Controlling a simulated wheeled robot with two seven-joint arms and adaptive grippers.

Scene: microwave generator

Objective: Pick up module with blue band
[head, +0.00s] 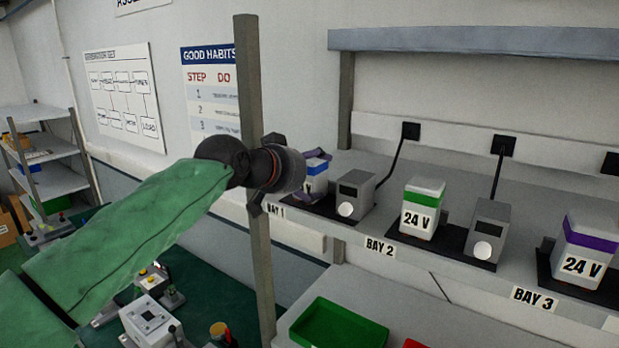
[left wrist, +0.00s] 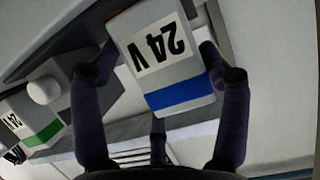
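The module with the blue band (left wrist: 178,94) is a white block labelled "24 V". It stands in Bay 1 at the far end of the shelf, partly hidden by my left gripper in the head view (head: 316,184). My left gripper (head: 317,172) is at this module. In the left wrist view, two dark fingers of the gripper (left wrist: 157,52) lie on either side of it, with their tips close to its sides. I cannot tell whether they press on it. A third finger shows below the module. My right gripper is not in view.
Bay 2 holds a green-banded module (head: 421,222) and Bay 3 a purple-banded one (head: 581,266). Grey units with round white knobs, one in Bay 1 (head: 357,194), stand beside them. A post (head: 254,120) rises near my left wrist. A green bin (head: 338,325) lies below the shelf.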

